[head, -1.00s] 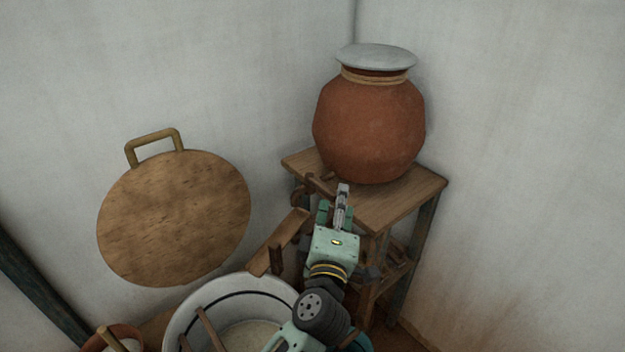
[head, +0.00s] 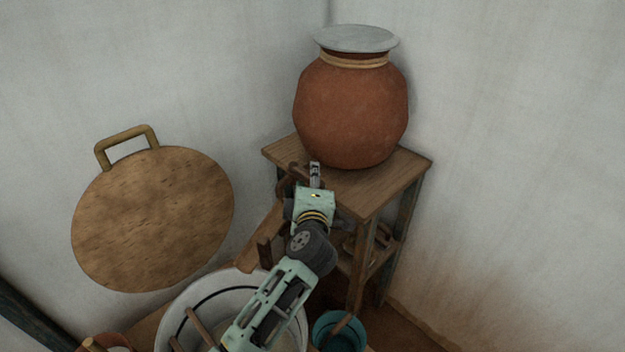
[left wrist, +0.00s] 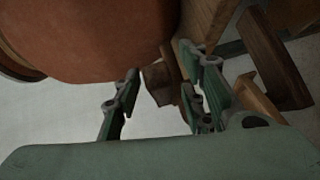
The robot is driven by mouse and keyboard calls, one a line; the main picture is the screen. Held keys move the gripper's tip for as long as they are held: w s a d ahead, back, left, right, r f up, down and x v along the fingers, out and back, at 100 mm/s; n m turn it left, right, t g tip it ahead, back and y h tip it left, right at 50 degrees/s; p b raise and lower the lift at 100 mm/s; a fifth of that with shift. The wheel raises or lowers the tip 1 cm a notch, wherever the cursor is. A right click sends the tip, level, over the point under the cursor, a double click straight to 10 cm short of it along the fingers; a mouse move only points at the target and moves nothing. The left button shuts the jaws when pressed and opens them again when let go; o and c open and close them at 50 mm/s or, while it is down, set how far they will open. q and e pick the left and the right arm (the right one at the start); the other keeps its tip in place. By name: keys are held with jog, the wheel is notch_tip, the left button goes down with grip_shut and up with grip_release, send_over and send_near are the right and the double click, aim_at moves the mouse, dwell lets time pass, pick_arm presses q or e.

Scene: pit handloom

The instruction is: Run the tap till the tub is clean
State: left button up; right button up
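The big clay pot (head: 352,115) stands on a wooden stand (head: 375,200). It also fills the top left of the left wrist view (left wrist: 90,35). A small wooden tap (head: 294,172) sticks out at the pot's lower left. In the left wrist view, a brown wooden piece that looks like this tap (left wrist: 160,82) shows between the fingers. My left gripper (head: 314,172) is at the tap with its fingers apart (left wrist: 165,100); I cannot tell whether they touch it. The white tub (head: 178,312) is at the bottom, partly hidden by my left arm. My right gripper is not in view.
A wooden trough (head: 258,240) slopes from near the stand towards the tub. A teal bowl (head: 328,333) is right of the tub. A round wooden board with a handle (head: 150,220) is at the left wall. A stick (head: 200,328) crosses the tub.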

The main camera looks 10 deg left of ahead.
pick_arm(q)
grip_shut()
dwell(0.3)
dwell(0.3)
